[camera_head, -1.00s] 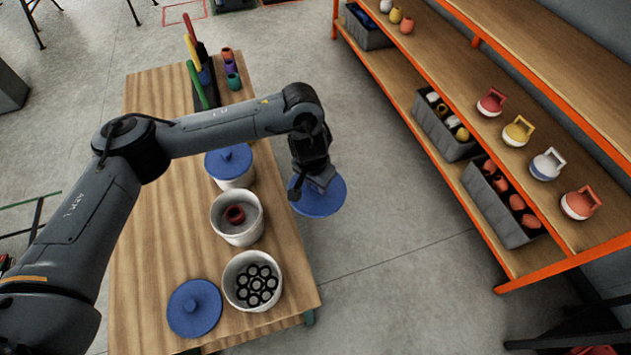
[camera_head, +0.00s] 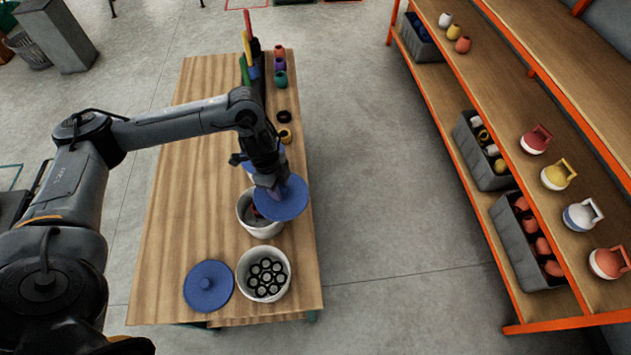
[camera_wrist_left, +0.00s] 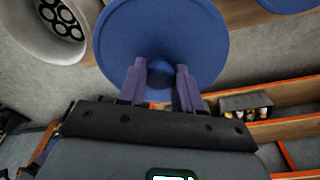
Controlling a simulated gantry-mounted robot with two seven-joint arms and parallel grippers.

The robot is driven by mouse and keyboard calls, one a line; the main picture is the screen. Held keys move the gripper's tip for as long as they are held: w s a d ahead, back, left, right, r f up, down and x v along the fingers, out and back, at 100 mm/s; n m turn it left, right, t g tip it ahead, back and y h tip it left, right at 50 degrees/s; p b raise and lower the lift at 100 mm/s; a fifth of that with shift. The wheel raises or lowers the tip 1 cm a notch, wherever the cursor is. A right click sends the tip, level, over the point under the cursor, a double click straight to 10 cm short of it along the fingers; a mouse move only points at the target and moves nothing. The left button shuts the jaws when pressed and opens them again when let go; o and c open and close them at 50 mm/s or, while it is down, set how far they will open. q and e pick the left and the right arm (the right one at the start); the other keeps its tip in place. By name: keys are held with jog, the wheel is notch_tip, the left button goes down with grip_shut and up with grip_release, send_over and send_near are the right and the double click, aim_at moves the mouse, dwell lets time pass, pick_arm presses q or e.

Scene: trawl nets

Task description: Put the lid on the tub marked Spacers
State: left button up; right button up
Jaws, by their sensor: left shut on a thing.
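My left gripper (camera_head: 270,188) is shut on the knob of a round blue lid (camera_head: 284,198). The held lid also shows in the wrist view (camera_wrist_left: 185,25), with the gripper's fingers (camera_wrist_left: 160,88) on either side of its knob. In the head view the lid overlaps the middle white tub (camera_head: 258,229), which has a red item inside; the gap between them is unclear. The nearest white tub (camera_head: 244,285) is open and holds several black rings. A far tub with a blue lid (camera_head: 248,166) is mostly hidden behind my arm. No tub marking is readable. My right gripper is not in view.
A second blue lid (camera_head: 208,288) lies on the wooden table (camera_head: 190,200), left of the nearest tub. Small coloured pots (camera_head: 280,66) and a rack of upright items stand at the table's far end. An orange-edged shelf (camera_head: 480,85) stands right, across clear floor.

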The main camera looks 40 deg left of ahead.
aim_at(255, 194)
pick_arm(q)
jog(key=s+a, duration=0.2)
jog(key=s+a+p, duration=0.1)
jog(key=s+a, duration=0.1)
jog(key=a, duration=0.1)
jog(key=shift+s+a, duration=0.25)
jog(key=shift+s, duration=0.15)
notch_tip(255, 194, down, 4)
jog(key=b, duration=0.5)
jog(key=shift+f, duration=0.15)
jog(key=shift+f+b, duration=0.35)
jog(key=shift+f, duration=0.6)
jog(key=shift+r+p, duration=0.1)
jog(key=shift+p, duration=0.6)
dwell(0.3)
dwell(0.4)
jog(key=shift+a+f+p, duration=0.1)
jog(key=shift+f+p, duration=0.1)
jog(key=shift+p, duration=0.15)
dwell(0.6)
dwell(0.5)
jog(key=shift+p, duration=0.35)
